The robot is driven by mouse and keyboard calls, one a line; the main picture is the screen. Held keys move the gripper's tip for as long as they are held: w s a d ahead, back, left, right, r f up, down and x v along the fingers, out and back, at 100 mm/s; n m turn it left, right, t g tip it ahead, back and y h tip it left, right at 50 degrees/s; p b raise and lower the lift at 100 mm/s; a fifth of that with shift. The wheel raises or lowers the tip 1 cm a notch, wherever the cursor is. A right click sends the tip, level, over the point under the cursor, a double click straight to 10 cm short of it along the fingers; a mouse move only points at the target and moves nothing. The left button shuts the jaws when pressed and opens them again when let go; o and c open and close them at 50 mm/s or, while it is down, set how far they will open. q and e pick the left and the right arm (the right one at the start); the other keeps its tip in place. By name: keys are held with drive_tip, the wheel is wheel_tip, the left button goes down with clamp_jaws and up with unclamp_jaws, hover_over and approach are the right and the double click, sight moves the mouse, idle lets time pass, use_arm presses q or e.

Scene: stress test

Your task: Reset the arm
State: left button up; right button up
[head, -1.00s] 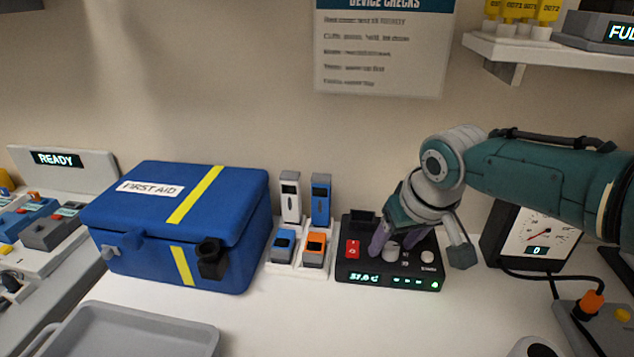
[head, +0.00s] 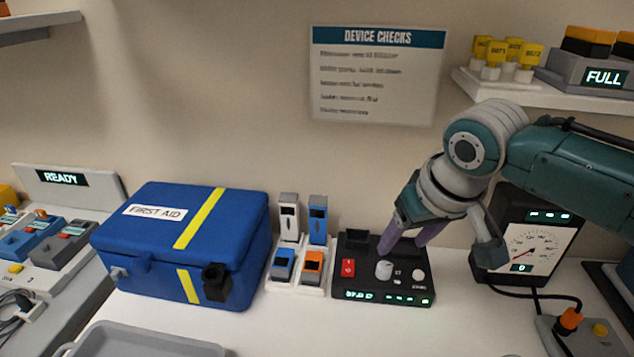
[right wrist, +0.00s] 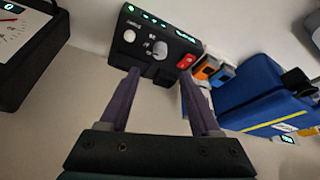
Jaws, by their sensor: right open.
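My right gripper (head: 404,244) is open and empty, its two purple-grey fingers pointing down above the back of a black control box (head: 384,296). The box has a red switch (head: 348,268), a pale round knob (head: 384,270), a small white button and a lit green display. In the right wrist view the open fingers (right wrist: 160,88) stand apart, with the knob (right wrist: 160,50) beyond them and nothing between them. My left gripper is not in view.
A blue first aid box (head: 180,245) and a white stand with several small devices (head: 298,288) are left of the control box. A dial gauge (head: 530,245) stands close by on the right. A grey tray (head: 150,340) lies in front. A shelf (head: 530,95) hangs at the upper right.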

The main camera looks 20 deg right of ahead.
drive_tip(key=s+a+f+n+y, duration=0.1)
drive_tip(key=s+a+n, duration=0.2)
drive_tip(key=s+a, duration=0.7)
drive_tip(key=s+r+g, duration=0.1)
drive_tip(key=s+r, duration=0.2)
drive_tip(key=s, duration=0.4)
drive_tip(key=s+r, duration=0.3)
drive_tip(key=s, duration=0.3)
wheel_tip(320, 180, up, 34)
drive_tip(key=p, duration=3.4)
drive_tip(key=shift+d+n, duration=0.3)
drive_tip(key=shift+n, duration=0.1)
drive_tip(key=shift+f, duration=0.1)
